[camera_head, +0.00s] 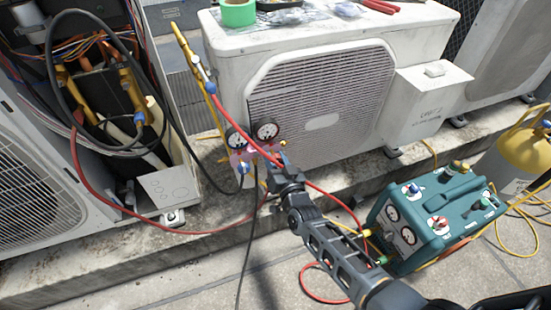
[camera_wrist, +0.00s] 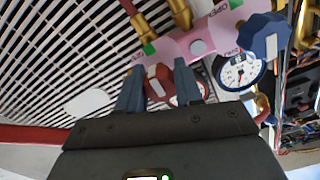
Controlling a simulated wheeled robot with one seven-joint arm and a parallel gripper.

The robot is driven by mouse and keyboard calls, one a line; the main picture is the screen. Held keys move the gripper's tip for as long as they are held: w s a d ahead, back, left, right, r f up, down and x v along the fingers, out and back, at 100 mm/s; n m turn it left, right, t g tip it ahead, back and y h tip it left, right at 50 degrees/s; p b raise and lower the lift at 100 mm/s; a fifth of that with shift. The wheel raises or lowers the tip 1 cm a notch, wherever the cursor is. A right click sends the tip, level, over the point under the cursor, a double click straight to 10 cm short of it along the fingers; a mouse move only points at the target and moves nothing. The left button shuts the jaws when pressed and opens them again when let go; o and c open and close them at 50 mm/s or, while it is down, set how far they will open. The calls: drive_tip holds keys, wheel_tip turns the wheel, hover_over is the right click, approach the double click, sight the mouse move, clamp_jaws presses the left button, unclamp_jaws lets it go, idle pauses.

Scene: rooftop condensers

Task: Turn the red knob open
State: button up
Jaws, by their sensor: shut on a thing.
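The red knob (camera_wrist: 158,80) sits on the pink manifold (camera_wrist: 193,42) in the wrist view. My gripper (camera_wrist: 157,68) is shut on it, with one dark blue finger on each side. A blue knob (camera_wrist: 265,34) is at the manifold's other end, beside a round gauge (camera_wrist: 240,71). A second, red-rimmed gauge (camera_wrist: 190,92) is partly hidden behind a finger. In the head view, my gripper (camera_head: 281,162) reaches the manifold's right side, below two gauges (camera_head: 267,132). The red knob is hidden there by my gripper.
The manifold hangs before a white condenser (camera_head: 320,92). Red hoses (camera_head: 318,187) run close to my gripper. A teal machine (camera_head: 430,215), with its own small red knob, stands right of my arm. An opened unit (camera_head: 100,90) with wires is at left.

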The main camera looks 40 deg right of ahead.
drive_tip(key=shift+a+f, duration=0.15)
drive_tip(key=shift+a, duration=0.1)
drive_tip(key=o, duration=0.7)
drive_tip(key=shift+w, duration=0.1)
drive_tip(key=o, duration=0.3)
drive_tip(key=shift+d, duration=0.15)
drive_tip(key=shift+p+v, duration=0.85)
drive_tip(key=shift+v, duration=3.1)
